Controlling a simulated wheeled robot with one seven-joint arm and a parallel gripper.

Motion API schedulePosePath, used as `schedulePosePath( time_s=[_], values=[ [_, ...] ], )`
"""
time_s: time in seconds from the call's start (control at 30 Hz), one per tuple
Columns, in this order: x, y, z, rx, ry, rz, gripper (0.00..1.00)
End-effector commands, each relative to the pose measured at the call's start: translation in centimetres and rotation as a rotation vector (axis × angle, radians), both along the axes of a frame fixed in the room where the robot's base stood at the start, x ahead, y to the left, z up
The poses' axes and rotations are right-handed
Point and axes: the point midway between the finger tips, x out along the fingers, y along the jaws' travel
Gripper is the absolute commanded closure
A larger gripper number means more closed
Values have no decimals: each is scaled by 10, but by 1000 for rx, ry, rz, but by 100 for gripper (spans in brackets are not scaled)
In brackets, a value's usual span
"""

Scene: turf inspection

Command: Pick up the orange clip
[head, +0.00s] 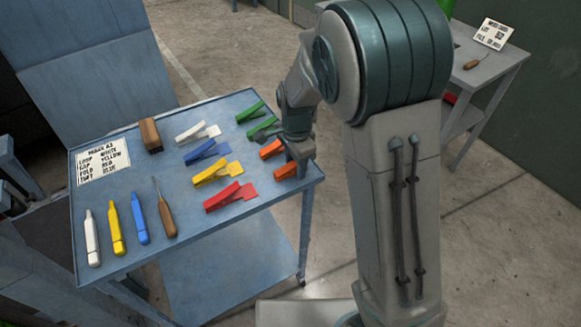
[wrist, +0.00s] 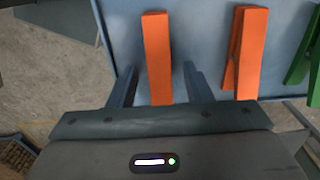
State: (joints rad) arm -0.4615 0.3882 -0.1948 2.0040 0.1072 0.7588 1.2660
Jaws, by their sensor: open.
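Two orange clips lie on the blue table. The nearer orange clip (head: 285,171) is close to the table's right edge, partly hidden by my gripper (head: 298,160). In the wrist view this orange clip (wrist: 157,50) lies between the two fingers of my open gripper (wrist: 158,80), with a gap on each side. The farther orange clip (head: 270,149) also shows in the wrist view (wrist: 247,50), to the right of the fingers. I cannot tell how far the fingertips are above the tabletop.
Green clips (head: 250,112) lie behind the orange ones. To the left are white (head: 198,132), blue (head: 206,152), yellow (head: 217,173) and red (head: 230,196) clips. Several markers, a wooden-handled tool (head: 163,208), a brown block (head: 150,135) and a sign (head: 100,158) share the table.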

Motion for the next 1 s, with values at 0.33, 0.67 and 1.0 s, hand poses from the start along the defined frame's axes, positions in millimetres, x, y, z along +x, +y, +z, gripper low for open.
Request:
schedulePosePath(
  time_s=[0.33,0.67,1.0],
  values=[
    [0,0,0,0,0,1,95],
    [0,0,4,0,-1,1,95],
    [-8,-14,50,1,-3,-3,95]
  ],
)
